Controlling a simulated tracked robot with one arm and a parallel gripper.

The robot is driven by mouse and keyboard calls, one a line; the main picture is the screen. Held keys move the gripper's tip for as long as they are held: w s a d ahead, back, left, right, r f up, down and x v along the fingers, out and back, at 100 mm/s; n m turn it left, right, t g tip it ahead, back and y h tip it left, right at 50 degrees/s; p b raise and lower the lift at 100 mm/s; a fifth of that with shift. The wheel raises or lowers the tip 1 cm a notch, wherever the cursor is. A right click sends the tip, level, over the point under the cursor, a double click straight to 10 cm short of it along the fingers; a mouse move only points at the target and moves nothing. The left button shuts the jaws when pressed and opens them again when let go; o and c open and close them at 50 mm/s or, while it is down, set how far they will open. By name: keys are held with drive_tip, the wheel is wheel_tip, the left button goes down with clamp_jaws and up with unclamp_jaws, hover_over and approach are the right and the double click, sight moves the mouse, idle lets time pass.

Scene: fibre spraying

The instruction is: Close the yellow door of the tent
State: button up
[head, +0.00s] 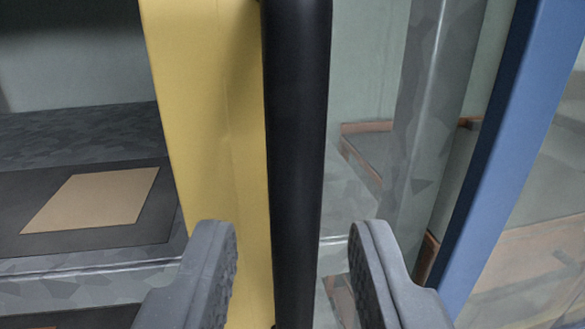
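The yellow door (205,110) shows as an upright yellow edge left of centre in the head view. A black vertical bar handle (297,130) runs along its right side from the top of the picture down past my fingers. My gripper (295,265) is open, with one grey finger on each side of the handle in the picture. Gaps show between the fingers and the handle. I cannot tell whether the handle is at the depth of the fingertips. The lower end of the handle reaches the bottom of the view.
A blue upright frame post (500,150) leans across the right side. A grey metal post (428,110) stands between it and the handle. On the left, a tan square plate (92,198) lies on a dark panel (25,225) on a grey surface. Pale see-through panes show at right.

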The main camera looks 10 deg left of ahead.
drive_tip(key=shift+w+a+f, duration=0.1)
drive_tip(key=shift+w+a, duration=0.05)
drive_tip(key=shift+w, duration=1.25)
